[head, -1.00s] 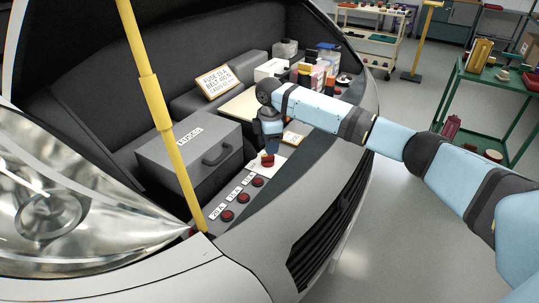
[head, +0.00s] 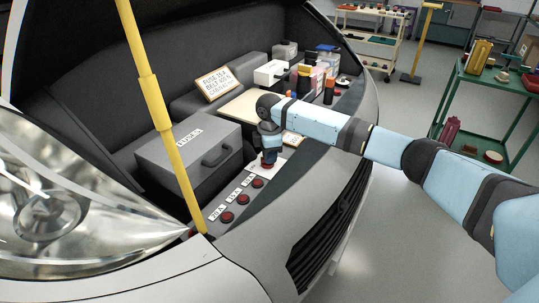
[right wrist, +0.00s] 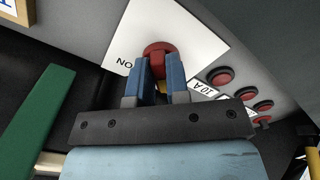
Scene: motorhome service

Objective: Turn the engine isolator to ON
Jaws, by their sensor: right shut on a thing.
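The engine isolator is a red round knob (right wrist: 158,48) on a white plate (right wrist: 190,28). The word ON shows on the plate, upside down beside the knob in the right wrist view. In the head view the knob (head: 267,167) sits at the upper end of a row of red buttons and is mostly covered by my gripper. My right gripper (right wrist: 160,70) points down at the plate, with its blue fingers shut on the knob's grip; it also shows in the head view (head: 269,158). My left gripper is not in view.
Several red buttons with amp labels (head: 228,216) run along the ledge. A grey FUSES box (head: 190,160) stands left of the knob. A yellow prop rod (head: 160,110) crosses in front. Bottles and boxes (head: 310,80) stand farther back. A green bench (head: 480,90) is at the right.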

